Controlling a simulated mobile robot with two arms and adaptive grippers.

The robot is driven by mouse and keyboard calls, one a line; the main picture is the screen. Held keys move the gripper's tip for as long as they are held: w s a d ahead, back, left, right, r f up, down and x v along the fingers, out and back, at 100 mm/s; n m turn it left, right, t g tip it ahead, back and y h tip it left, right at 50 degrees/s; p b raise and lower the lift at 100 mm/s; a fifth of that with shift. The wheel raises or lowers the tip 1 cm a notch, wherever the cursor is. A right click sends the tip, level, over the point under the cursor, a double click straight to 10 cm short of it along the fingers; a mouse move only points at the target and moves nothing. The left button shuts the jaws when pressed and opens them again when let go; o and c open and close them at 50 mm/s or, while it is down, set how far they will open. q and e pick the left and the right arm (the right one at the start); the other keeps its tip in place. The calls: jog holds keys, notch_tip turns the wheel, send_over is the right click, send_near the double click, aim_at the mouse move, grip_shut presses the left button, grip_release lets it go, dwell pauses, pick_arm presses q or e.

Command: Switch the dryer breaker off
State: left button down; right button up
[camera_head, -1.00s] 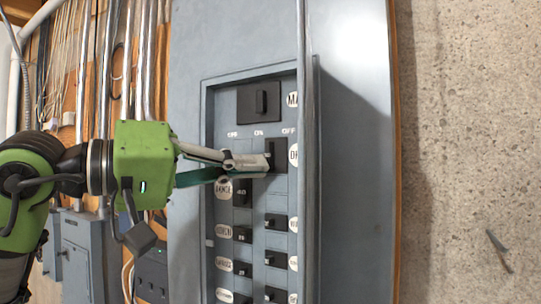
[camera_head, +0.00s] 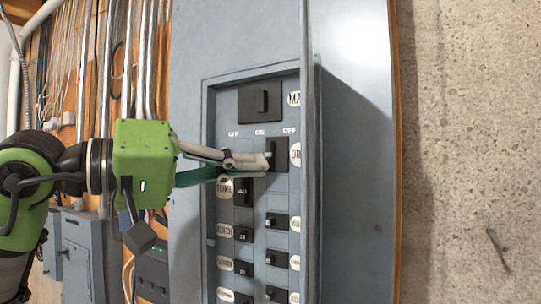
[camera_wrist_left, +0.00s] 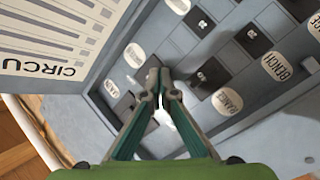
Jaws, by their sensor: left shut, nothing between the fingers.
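The dryer breaker (camera_head: 280,154) is a black switch in the right column of the grey breaker panel, just below the main breaker. Its round white label (camera_head: 295,154) is beside it, partly cut off by the panel's edge. My left gripper (camera_head: 268,162) is shut and empty. Its fingertips are at the left side of the dryer breaker and cover part of it; I cannot tell whether they touch its handle. In the left wrist view the closed fingertips (camera_wrist_left: 164,82) are close to the panel face, among the black switches. My right gripper is not in view.
The main breaker (camera_head: 260,101) is above, under no cover. Several other breakers, such as the range breaker (camera_head: 243,191), are below. The open panel door (camera_wrist_left: 62,40) shows a printed circuit list.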

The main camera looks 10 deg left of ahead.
pick_arm(q)
jog(key=shift+s+d, duration=0.1)
jog(key=shift+d, duration=0.2)
jog(key=shift+s+d, duration=0.2)
jog(key=shift+d, duration=0.05)
dwell(0.5)
jog(key=shift+s+d, duration=0.15)
jog(key=shift+d, duration=0.3)
jog(key=shift+a, duration=0.2)
dwell(0.4)
jog(key=shift+s+a, duration=0.15)
jog(key=shift+s, duration=0.05)
jog(key=s+a+b, duration=0.1)
jog(key=s+a, duration=0.1)
jog(key=s, duration=0.4)
dwell(0.4)
